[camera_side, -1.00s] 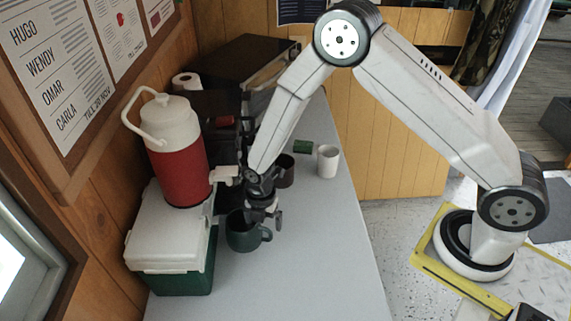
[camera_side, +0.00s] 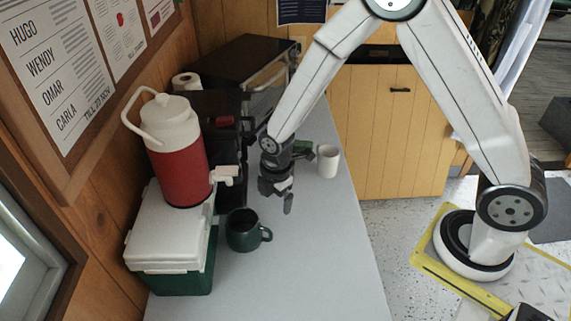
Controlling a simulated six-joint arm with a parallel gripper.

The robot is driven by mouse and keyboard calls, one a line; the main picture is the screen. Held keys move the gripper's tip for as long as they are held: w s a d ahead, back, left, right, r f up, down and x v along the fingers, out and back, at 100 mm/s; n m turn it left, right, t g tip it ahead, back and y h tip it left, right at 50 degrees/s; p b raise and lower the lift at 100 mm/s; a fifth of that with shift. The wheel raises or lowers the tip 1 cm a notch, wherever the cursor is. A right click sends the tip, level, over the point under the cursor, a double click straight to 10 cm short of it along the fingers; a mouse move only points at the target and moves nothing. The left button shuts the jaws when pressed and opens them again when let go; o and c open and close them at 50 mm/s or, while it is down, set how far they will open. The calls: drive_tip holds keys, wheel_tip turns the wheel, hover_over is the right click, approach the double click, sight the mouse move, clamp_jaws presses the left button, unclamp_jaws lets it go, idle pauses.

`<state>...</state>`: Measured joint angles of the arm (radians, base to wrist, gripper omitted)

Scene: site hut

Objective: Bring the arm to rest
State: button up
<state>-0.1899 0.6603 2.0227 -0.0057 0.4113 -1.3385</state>
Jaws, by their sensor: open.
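My gripper (camera_side: 277,199) is open and hangs pointing down above the grey table. It holds nothing that I can see. A dark green mug (camera_side: 242,232) stands upright on the table in front of the red and white drink cooler's tap, its handle to the right. My gripper is above and to the right of the mug, apart from it. My wrist hides part of the table behind it, including the dark mug seen earlier.
A red and white drink jug (camera_side: 178,160) stands on a green and white cool box (camera_side: 170,245) at the left. A white mug (camera_side: 328,161) and a green item (camera_side: 303,147) stand behind my wrist. A black appliance (camera_side: 222,128) is at the back left. The table's front (camera_side: 310,275) is clear.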

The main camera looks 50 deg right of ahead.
drive_tip(key=s+d+r+m+t, duration=0.1)
drive_tip(key=s+d+r+m, duration=0.2)
drive_tip(key=s+r+m, duration=0.2)
drive_tip(key=s+d+r+m+t, duration=0.1)
drive_tip(key=s+d+r+m, duration=0.3)
drive_tip(key=m, duration=0.8)
wheel_tip(320, 180, up, 2)
drive_tip(key=shift+s+d+r+m, duration=0.1)
drive_tip(key=shift+s+d+m, duration=0.2)
drive_tip(key=shift+s, duration=0.95)
